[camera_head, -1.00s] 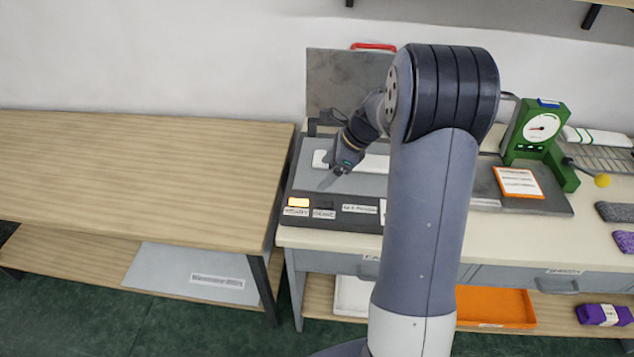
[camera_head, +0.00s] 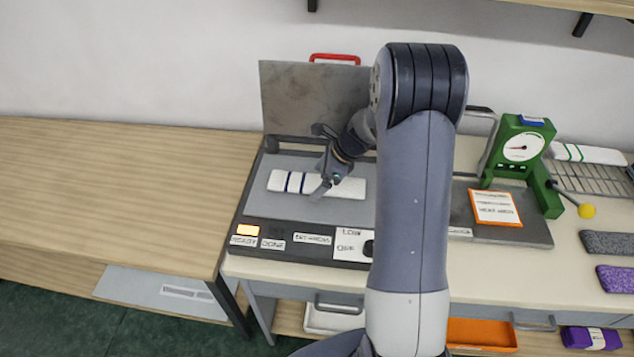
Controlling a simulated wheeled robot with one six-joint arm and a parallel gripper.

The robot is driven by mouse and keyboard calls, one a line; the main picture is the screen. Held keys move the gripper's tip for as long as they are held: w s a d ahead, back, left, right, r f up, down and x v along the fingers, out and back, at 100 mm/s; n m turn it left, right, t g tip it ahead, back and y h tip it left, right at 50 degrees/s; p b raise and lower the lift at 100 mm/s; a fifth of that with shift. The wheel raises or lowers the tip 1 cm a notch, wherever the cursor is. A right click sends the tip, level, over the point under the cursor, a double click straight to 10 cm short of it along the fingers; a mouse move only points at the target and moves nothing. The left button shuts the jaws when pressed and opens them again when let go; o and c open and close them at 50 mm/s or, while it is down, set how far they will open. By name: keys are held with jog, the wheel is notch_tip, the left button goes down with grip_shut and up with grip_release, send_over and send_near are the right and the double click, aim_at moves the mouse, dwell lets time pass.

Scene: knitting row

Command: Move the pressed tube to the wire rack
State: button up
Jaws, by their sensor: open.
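A white tube with dark blue stripes (camera_head: 285,182) lies flat on the grey bed of the open press (camera_head: 260,208). My gripper (camera_head: 323,188) is open above the tube's middle, pointing down at it. Its fingers cover part of the tube, and I cannot tell whether they touch it. A white piece with green stripes (camera_head: 598,155) lies at the rack's far side.
The press lid (camera_head: 305,95) stands raised, with a red handle (camera_head: 335,58). A green gauge (camera_head: 522,150) with a yellow-knobbed lever (camera_head: 586,211) stands between press and rack. Grey (camera_head: 610,243) and purple (camera_head: 612,278) pieces lie at right. The left wooden table (camera_head: 110,190) is bare.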

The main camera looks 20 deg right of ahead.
jog(key=shift+c, duration=0.3)
jog(key=c, duration=1.1)
